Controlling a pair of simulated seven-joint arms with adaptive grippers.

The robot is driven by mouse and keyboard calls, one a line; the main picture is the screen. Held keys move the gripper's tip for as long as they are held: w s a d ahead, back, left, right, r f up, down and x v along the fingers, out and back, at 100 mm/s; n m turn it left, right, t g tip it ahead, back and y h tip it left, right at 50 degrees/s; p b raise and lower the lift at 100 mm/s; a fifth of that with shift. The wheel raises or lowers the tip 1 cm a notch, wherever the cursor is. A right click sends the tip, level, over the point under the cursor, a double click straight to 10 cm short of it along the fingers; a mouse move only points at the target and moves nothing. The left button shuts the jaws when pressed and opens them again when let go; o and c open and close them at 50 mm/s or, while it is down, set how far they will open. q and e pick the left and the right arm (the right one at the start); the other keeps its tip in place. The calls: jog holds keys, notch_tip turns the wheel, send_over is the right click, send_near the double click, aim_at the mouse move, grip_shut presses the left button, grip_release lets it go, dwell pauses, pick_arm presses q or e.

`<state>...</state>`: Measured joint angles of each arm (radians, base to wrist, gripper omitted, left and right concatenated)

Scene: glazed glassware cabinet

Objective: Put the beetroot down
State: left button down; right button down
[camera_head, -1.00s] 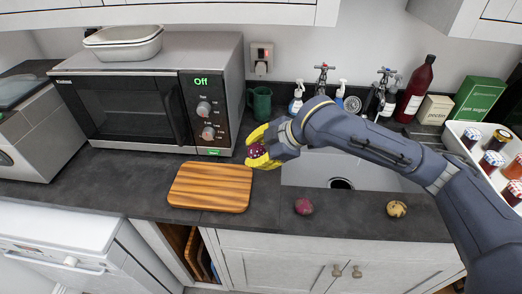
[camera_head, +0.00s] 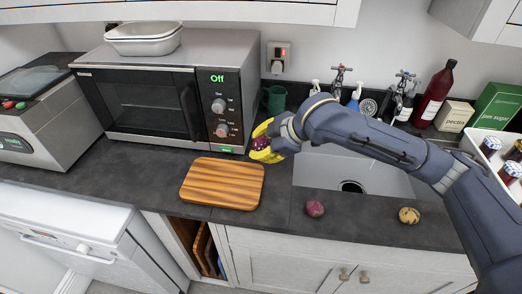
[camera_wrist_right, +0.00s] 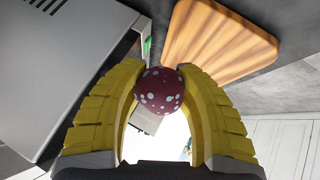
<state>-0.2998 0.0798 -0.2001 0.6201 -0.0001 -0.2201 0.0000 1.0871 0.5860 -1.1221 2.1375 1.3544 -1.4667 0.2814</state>
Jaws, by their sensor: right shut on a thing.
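My right gripper (camera_head: 262,146) is shut on a dark red, white-speckled round thing, which I take to be the beetroot (camera_head: 259,144). It is held above the counter, to the right of the microwave and just beyond the wooden board's back right corner. In the right wrist view the yellow fingers of the gripper (camera_wrist_right: 160,85) close on both sides of the beetroot (camera_wrist_right: 160,92). The striped wooden board (camera_head: 222,184) lies bare on the dark counter, and it also shows in the wrist view (camera_wrist_right: 220,42). My left gripper is not in view.
The microwave (camera_head: 150,108) stands behind the board, with a green mug (camera_head: 276,99) to its right. A sink (camera_head: 335,175) is at right. A reddish round vegetable (camera_head: 314,208) and a potato-like one (camera_head: 409,215) lie in front of it. Counter between board and sink is clear.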

aim_at(264, 138)
jog(key=r+m+h, duration=0.1)
jog(key=r+m+t+h, duration=0.1)
jog(key=r+m, duration=0.1)
jog(key=w+a+r+m+t+h, duration=0.1)
jog(key=r+m, duration=0.1)
jog(key=shift+r, duration=0.25)
jog(key=shift+w+a+r+m+t+h, duration=0.1)
jog(key=shift+w+r+m+t+h, duration=0.1)
jog(key=shift+r+m+h, duration=0.5)
jog(key=shift+w+a+r+m+t+h, duration=0.2)
jog(key=shift+r+m+h, duration=0.3)
jog(key=shift+r+m, duration=0.35)
jog(key=shift+w+a+r+m+t+h, duration=0.1)
jog(key=shift+r+m+t+h, duration=0.1)
jog(key=shift+r+m+h, duration=0.6)
jog(key=shift+d+f, duration=0.1)
jog(key=shift+f, duration=0.15)
